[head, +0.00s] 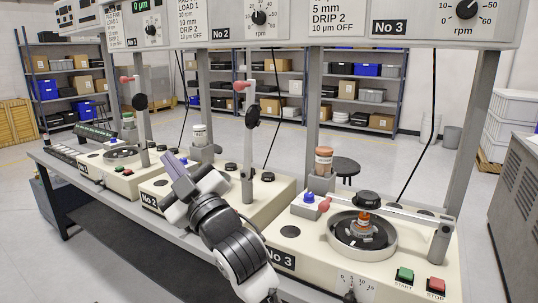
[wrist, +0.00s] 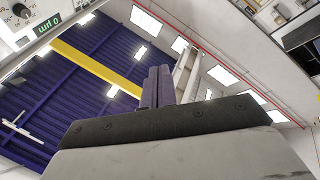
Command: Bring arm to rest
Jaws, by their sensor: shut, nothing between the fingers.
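My gripper (head: 176,170) is in the middle of the head view, in front of the No 2 station (head: 152,200). My arm reaches up to it from the lower middle, and the gripper points up and to the left. In the wrist view my gripper (wrist: 158,72) points up toward the blue ceiling (wrist: 60,80). Its two grey-purple fingers are together with nothing between them. It appears clear of the bench (head: 130,213), though the exact gap cannot be told.
The No 3 polishing station (head: 300,265) stands at right, with a round bowl (head: 345,255), a swing arm (head: 390,208) and START (head: 404,275) and STOP (head: 436,286) buttons. A grey post (head: 247,150) rises behind my gripper. A control panel (head: 350,30) hangs above. Open floor lies at lower left.

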